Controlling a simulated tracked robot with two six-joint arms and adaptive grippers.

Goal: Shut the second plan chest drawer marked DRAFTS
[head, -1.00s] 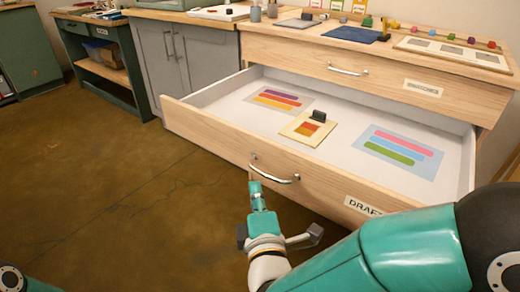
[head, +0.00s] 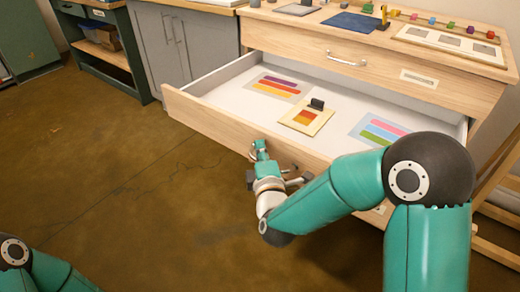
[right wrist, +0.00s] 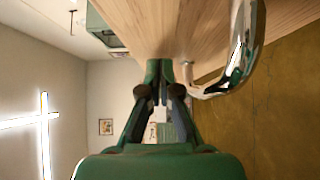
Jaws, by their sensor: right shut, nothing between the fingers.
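The second plan chest drawer (head: 225,124) stands open, with its pale interior in sight in the head view. My right arm hides its DRAFTS label. My right gripper (head: 260,148) is shut and empty, with its fingertips at the drawer's front panel, left of the panel's middle. In the right wrist view the shut fingertips (right wrist: 165,68) meet or nearly meet the wooden front. The drawer's metal handle (right wrist: 232,70) is right beside them, outside the fingers. My left gripper is out of view; only part of my left arm shows at lower left.
Inside the drawer lie two striped sheets (head: 277,88) and a cream card (head: 306,118) with a dark block (head: 317,104). The upper drawer (head: 390,75) is shut. Grey cabinets (head: 185,50) stand to the left. The floor in front is clear.

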